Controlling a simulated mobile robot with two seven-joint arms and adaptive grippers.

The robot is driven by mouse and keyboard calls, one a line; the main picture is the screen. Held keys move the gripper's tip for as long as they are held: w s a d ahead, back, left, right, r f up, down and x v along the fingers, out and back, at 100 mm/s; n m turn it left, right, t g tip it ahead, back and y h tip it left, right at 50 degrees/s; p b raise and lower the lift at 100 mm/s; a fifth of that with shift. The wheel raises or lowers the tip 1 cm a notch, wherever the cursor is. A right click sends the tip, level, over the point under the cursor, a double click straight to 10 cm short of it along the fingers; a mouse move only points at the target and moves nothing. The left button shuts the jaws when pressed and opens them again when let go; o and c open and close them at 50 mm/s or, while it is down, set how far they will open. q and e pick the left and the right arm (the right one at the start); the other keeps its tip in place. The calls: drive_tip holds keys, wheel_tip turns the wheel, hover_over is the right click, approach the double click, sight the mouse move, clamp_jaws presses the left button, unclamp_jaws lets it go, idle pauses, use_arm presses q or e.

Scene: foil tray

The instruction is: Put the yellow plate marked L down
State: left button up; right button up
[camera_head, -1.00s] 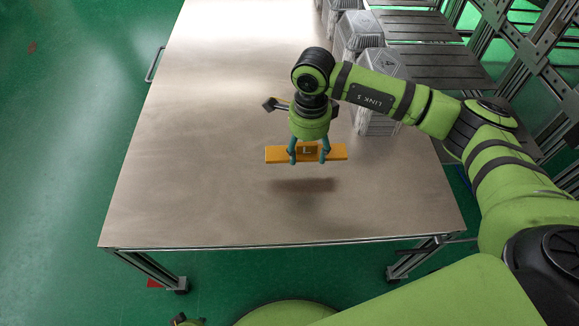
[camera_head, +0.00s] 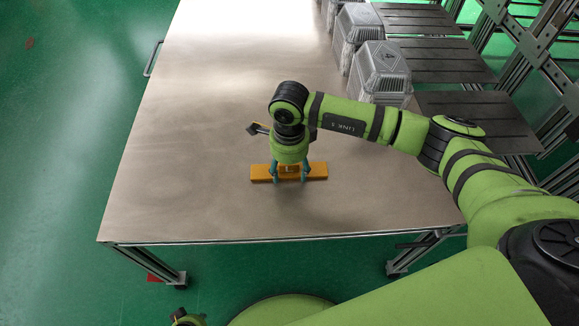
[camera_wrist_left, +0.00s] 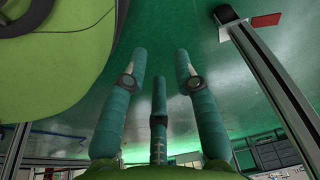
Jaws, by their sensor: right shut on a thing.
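The yellow plate (camera_head: 316,172) is a long flat orange-yellow bar in the head view, lying level left to right. A pale mark shows at its middle, partly hidden between the fingers. My right gripper (camera_head: 290,177) points down and is shut on the plate's middle. The plate is at or very close to the metal table top (camera_head: 200,200); I cannot tell if it touches. My left gripper (camera_wrist_left: 160,65) shows in the left wrist view with its fingers apart and nothing between them, over the green floor.
Several foil trays (camera_head: 379,72) stand along the table's right side at the back, beside dark slatted panels (camera_head: 445,60). The table is bare to the left of the plate and in front of it. The front edge (camera_head: 270,241) is fairly close.

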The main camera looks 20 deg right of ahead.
sight(290, 173)
drive_tip(key=o, duration=1.2)
wheel_tip(290, 173, up, 12)
drive_tip(key=shift+r+p, duration=0.1)
drive_tip(key=shift+p, duration=0.6)
